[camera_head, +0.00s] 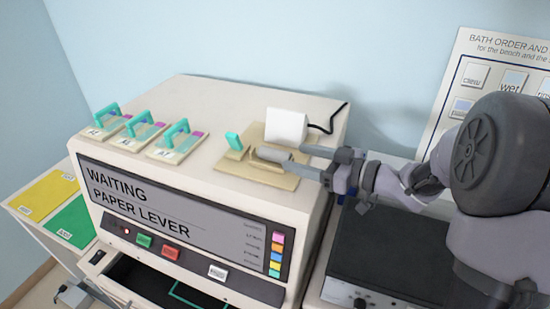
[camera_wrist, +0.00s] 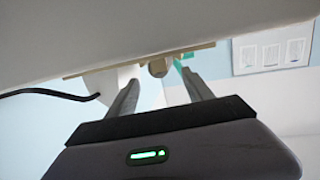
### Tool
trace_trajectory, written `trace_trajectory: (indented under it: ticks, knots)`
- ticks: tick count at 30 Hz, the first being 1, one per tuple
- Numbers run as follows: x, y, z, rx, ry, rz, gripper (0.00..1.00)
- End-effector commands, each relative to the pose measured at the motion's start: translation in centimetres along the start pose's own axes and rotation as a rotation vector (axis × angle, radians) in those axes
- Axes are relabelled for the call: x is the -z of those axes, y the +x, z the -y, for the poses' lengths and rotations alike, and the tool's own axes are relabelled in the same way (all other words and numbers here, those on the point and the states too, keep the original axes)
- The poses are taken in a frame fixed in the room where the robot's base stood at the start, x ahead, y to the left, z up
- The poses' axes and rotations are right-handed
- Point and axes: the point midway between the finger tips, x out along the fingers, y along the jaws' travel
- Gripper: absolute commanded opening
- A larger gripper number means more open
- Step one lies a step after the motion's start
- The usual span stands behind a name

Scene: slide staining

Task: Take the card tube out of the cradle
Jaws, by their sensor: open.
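The tan cradle (camera_head: 230,167) sits on top of the cream machine, at its right end. A short beige-grey cylinder, which looks like the card tube (camera_head: 268,153), lies in it; its round brown end (camera_wrist: 158,68) shows in the wrist view. My gripper (camera_head: 294,157) reaches in from the right, with its fingers pointing at the tube's near end. In the wrist view, my fingertips (camera_wrist: 160,78) are spread apart, with the tube's end between them in the picture. I cannot tell whether they touch it. One finger partly hides the tube in the head view.
A teal piece (camera_head: 234,141) rises at the cradle's left. Several teal-handled slide holders (camera_head: 178,142) stand left on the machine (camera_head: 205,95). A dark-topped box (camera_head: 385,250) is below my arm.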

Motion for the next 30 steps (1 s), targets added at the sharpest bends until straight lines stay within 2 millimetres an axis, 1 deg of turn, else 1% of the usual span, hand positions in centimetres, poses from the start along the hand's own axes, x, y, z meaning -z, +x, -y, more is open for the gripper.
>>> trace_trajectory:
  ticks: [3,7,9,14,15,17,18,20,21,24,30]
  knots:
    - [-0.2,2.4,0.5,0.005,-0.002,-0.001,0.6]
    - [-0.1,4.5,0.5,0.002,0.0,0.0,0.6]
    - [0.0,5.0,0.5,0.002,0.0,0.0,0.6]
    - [0.1,5.0,0.5,0.001,0.0,0.0,0.6]
    - [0.1,5.0,0.5,0.001,0.0,0.0,0.58]
    - [0.1,5.0,0.5,0.001,0.0,0.0,0.46]
    - [0.1,5.0,0.5,0.001,0.0,0.0,0.38]
    - [0.1,5.0,0.5,0.001,0.0,0.0,0.27]
    - [0.1,5.0,0.5,0.001,0.0,0.0,0.19]
    - [0.1,5.0,0.5,0.001,0.0,0.0,0.0]
    - [0.1,5.0,0.5,0.001,0.0,0.0,0.0]
